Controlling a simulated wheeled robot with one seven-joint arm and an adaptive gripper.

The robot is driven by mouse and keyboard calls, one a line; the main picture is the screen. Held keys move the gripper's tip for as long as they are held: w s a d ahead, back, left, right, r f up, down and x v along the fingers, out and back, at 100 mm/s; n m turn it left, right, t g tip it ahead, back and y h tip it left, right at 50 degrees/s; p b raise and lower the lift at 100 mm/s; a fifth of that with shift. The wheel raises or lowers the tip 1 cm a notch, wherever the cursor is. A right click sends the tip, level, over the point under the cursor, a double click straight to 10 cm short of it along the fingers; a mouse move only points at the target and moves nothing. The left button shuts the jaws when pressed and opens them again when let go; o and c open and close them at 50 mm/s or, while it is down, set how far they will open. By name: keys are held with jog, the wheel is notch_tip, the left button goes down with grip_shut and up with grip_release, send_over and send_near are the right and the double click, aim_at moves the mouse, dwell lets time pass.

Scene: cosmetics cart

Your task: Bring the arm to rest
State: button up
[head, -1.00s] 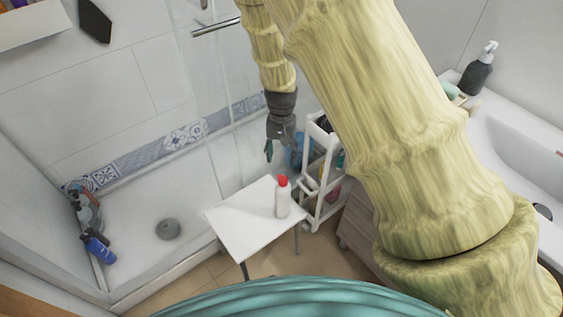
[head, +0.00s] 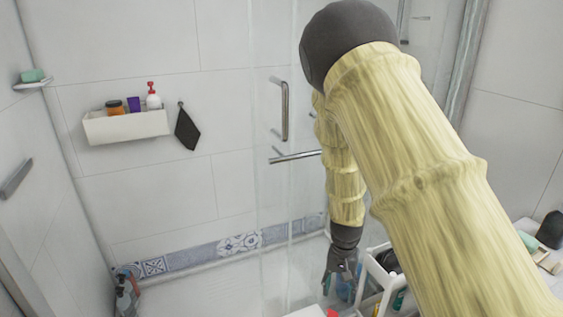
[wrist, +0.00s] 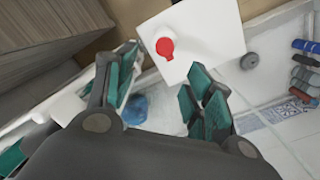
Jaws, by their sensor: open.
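My arm (head: 420,170) reaches up and over from the right of the head view, then hangs down at the middle. My gripper (head: 343,284) points down beside the white cart. In the wrist view my gripper (wrist: 160,93) has its fingers wide apart with nothing between them. A white bottle with a red cap (wrist: 165,47) stands on a small white table (wrist: 213,30) beyond the fingertips. In the head view only the red cap (head: 331,313) shows at the bottom edge.
The white cart (head: 372,272) stands close to the right of my gripper. A glass shower door with a handle (head: 285,110) is behind the arm. A wall shelf (head: 127,127) holds several toiletries. Bottles (head: 126,295) stand in the shower's left corner.

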jog(key=s+d+f+n+h, duration=0.1)
jog(key=s+d+f, duration=0.3)
jog(key=s+f, duration=0.6)
jog(key=s+f+n, duration=0.1)
jog(key=s+f, duration=0.2)
jog(key=s, duration=0.5)
jog(key=s+a+f+n, duration=0.1)
jog(key=s+f, duration=0.3)
jog(key=s, duration=0.5)
jog(key=s+a+f+n+y, duration=0.1)
jog(key=s+f, duration=0.3)
jog(key=s, duration=0.4)
jog(key=shift+s+t, duration=0.2)
jog(key=shift+t, duration=0.1)
